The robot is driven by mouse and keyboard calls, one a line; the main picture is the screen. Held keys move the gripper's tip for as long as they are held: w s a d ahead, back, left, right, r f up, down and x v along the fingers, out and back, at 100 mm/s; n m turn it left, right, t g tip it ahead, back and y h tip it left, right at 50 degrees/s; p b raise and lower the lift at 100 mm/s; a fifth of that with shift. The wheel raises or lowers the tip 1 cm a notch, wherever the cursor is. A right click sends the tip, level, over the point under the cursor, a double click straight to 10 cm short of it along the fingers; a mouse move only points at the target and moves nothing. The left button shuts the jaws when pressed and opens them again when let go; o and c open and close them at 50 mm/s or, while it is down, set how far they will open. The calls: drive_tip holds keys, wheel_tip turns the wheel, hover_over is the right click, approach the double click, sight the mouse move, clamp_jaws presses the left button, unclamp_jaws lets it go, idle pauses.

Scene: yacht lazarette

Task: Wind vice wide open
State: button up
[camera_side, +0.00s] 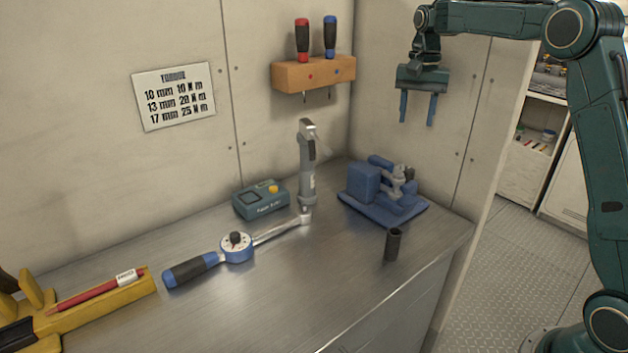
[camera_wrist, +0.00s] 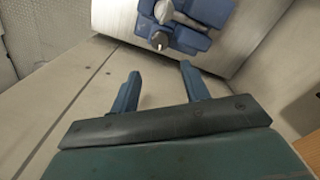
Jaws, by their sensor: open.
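The blue vice (camera_side: 365,187) stands on its blue base at the right back part of the steel bench. Its grey metal screw end and handle (camera_side: 402,178) face right. I cannot tell how far apart its jaws are. In the wrist view the vice (camera_wrist: 208,12) shows at the top, cut by the frame edge, with its grey handle (camera_wrist: 160,40) beyond my fingertips. My gripper (camera_side: 417,122) hangs above and to the right of the vice, well clear of it, fingers pointing down. It is open and empty, and its two blue fingers also show in the wrist view (camera_wrist: 162,72).
A dark socket (camera_side: 393,245) stands in front of the vice. A grey upright tool (camera_side: 307,165), a teal box (camera_side: 261,200) and a blue torque wrench (camera_side: 237,247) are left of it. A yellow holder (camera_side: 110,302) is at left. A wooden screwdriver rack (camera_side: 313,74) hangs on the wall.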

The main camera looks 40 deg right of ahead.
sight(407, 169)
drive_tip(key=n, duration=0.5)
drive_tip(key=shift+r, duration=0.1)
wheel_tip(407, 169, down, 14)
drive_tip(key=shift+r, duration=0.1)
idle(0.9)
drive_tip(key=shift+c, duration=0.3)
drive_tip(key=c, duration=0.7)
